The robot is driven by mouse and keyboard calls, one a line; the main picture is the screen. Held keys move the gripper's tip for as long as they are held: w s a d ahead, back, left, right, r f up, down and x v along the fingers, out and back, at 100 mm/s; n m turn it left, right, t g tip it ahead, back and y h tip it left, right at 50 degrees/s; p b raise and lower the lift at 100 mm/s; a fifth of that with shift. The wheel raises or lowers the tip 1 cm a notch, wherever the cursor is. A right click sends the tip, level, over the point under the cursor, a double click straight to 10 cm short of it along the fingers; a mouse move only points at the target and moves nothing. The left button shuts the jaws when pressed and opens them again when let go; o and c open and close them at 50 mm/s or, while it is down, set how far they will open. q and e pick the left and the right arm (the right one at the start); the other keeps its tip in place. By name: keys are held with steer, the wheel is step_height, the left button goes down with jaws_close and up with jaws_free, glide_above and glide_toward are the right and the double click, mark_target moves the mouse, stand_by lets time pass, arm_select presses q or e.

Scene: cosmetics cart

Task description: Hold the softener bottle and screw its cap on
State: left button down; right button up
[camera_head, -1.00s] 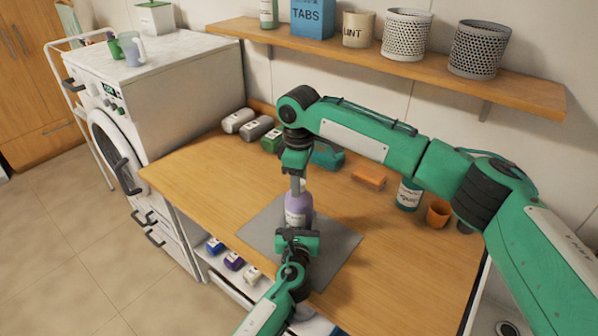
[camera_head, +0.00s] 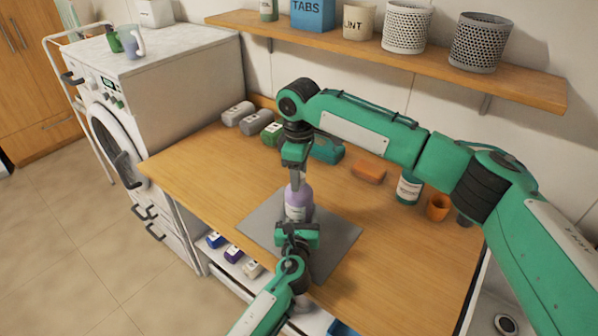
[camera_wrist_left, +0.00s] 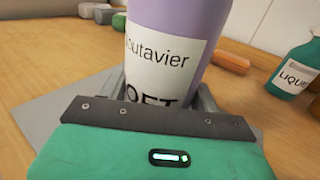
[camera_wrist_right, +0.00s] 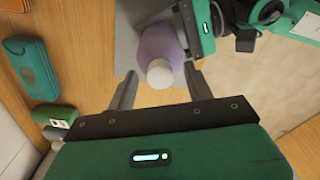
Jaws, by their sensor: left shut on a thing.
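The softener bottle (camera_head: 298,205) is lilac with a white label and stands upright on a grey mat (camera_head: 336,244). It also shows close up in the left wrist view (camera_wrist_left: 178,40). My left gripper (camera_head: 297,226) is shut on the bottle's body from the front. My right gripper (camera_head: 296,184) points down over the bottle's top. In the right wrist view its fingers (camera_wrist_right: 160,80) are apart, one on each side of the white cap (camera_wrist_right: 160,73). The cap sits at the bottle's top; whether it is threaded on cannot be told. The head view hides the cap behind my right gripper.
A wall shelf (camera_head: 470,72) runs along the back. The wooden top (camera_head: 200,180) is clear at the left.

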steer(key=shift+r, duration=0.1)
arm_select(q)
steer(key=shift+c, duration=1.3)
jaws_free()
arm_select(e)
step_height(320, 180, up, 12)
arm_select(q)
steer(key=s+b, duration=0.2)
steer(key=s, duration=1)
steer(key=shift+s+f, duration=0.1)
steer(key=shift+s, duration=0.8)
arm_select(e)
steer(key=shift+f, duration=1.2)
